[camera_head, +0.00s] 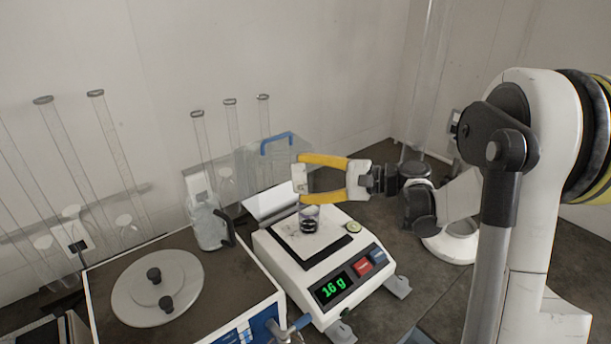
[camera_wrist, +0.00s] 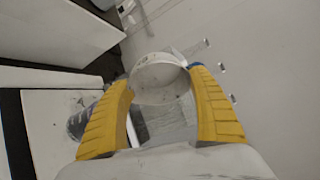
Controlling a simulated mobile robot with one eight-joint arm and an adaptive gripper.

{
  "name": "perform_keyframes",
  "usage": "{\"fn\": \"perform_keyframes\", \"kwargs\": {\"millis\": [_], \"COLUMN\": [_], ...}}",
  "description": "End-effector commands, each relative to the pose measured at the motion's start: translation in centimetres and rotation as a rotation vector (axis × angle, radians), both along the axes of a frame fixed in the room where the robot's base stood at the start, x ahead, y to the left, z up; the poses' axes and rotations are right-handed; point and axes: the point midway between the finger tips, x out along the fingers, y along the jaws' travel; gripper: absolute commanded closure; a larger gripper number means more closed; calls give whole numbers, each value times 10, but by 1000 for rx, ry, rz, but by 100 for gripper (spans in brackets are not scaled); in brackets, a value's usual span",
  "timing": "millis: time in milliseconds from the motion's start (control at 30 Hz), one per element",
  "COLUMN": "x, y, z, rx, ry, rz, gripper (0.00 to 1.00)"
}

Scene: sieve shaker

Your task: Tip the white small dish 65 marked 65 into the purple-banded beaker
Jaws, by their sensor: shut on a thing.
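The white small dish (camera_head: 299,178) is between the yellow fingertips of my gripper (camera_head: 304,180), which is shut on it. It looks tilted on its side, above the beaker; I cannot read its mark. In the wrist view, the dish (camera_wrist: 158,78) sits between the two yellow fingers (camera_wrist: 162,88), its round outline facing the camera. The beaker (camera_head: 309,220) is small and clear, with dark stuff or a dark band low down, and stands upright on the scale pan just under the fingers. In the wrist view the beaker (camera_wrist: 78,122) shows at the left, partly behind the left finger.
The white scale (camera_head: 290,262) reads 16 g in green. A clear jug (camera_head: 207,225) stands to its left, and a box with a round grey lid (camera_head: 135,302) is at front left. A clear container with a blue handle (camera_head: 277,146) and tall glass tubes stand behind.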

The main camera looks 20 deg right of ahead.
Motion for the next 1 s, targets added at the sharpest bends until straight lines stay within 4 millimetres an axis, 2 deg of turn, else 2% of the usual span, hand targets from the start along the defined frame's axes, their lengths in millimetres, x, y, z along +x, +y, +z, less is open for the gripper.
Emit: {"fn": "perform_keyframes", "kwargs": {"millis": [233, 600, 1000], "x": [1, 3, 3], "y": [7, 19, 21], "z": [11, 14, 13], "rx": [-117, -371, -414], "ry": [21, 68, 77], "rz": [2, 1, 2], "gripper": [60, 60, 60]}}
